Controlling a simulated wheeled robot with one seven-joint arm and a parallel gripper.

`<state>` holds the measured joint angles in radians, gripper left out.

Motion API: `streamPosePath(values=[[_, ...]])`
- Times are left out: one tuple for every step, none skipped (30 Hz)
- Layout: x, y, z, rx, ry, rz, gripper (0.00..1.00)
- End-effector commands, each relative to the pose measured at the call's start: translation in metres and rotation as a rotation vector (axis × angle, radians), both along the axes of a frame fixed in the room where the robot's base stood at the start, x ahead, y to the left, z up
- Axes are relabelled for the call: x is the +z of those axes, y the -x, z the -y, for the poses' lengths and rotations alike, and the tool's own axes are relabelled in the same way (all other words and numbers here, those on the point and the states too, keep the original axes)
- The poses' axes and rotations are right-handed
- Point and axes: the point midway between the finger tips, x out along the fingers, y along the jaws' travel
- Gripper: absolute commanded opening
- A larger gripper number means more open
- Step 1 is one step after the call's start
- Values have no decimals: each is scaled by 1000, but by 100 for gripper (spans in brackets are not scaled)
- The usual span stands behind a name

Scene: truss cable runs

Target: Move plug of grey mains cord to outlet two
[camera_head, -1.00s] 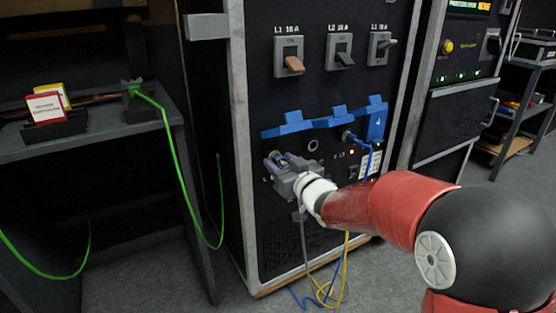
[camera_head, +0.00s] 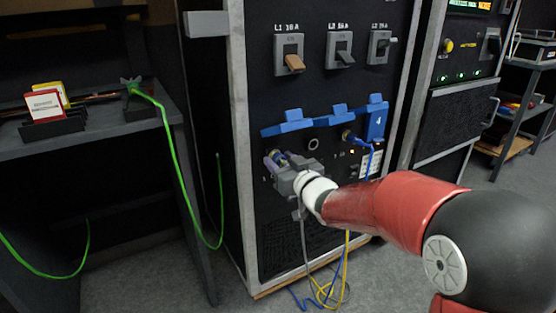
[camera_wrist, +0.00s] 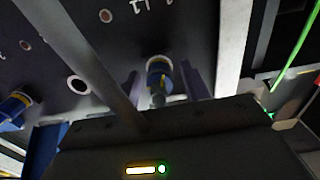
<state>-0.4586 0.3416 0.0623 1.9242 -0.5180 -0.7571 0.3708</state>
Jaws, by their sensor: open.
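My gripper (camera_head: 280,163) is at the leftmost outlet of the black panel, with its jaws open. In the wrist view, a plug with a blue and yellow body (camera_wrist: 159,76) sits at the panel between my open fingers (camera_wrist: 163,85). The grey cord (camera_head: 304,240) hangs below my gripper; a grey strand, likely this cord, crosses the wrist view (camera_wrist: 85,60) close to the camera. The middle outlet (camera_head: 313,144) is an empty ring; it also shows in the wrist view (camera_wrist: 78,85). My gripper partly hides the plug in the head view.
A blue plug (camera_head: 348,136) sits in the outlet to the right, under blue brackets (camera_head: 335,121). Yellow (camera_head: 345,262) and blue cords hang near the floor. Three breaker switches (camera_head: 340,50) are above. A green cable (camera_head: 178,160) runs from the left shelf (camera_head: 95,140).

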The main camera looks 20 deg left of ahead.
Motion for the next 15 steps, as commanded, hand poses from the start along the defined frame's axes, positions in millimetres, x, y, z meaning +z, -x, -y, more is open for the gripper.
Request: streamPosePath(values=[[0,0,0,0,0,0,46],[0,0,0,0,0,0,46],[0,0,0,0,0,0,45],[0,0,0,0,0,0,41],[0,0,0,0,0,0,37],[0,0,0,0,0,0,32],[0,0,0,0,0,0,28],[0,0,0,0,0,0,24],[0,0,0,0,0,0,18],[0,0,0,0,0,0,15],[0,0,0,0,0,0,11],[0,0,0,0,0,0,5],[0,0,0,0,0,0,3],[0,0,0,0,1,1,3],[0,0,0,0,2,2,3]])
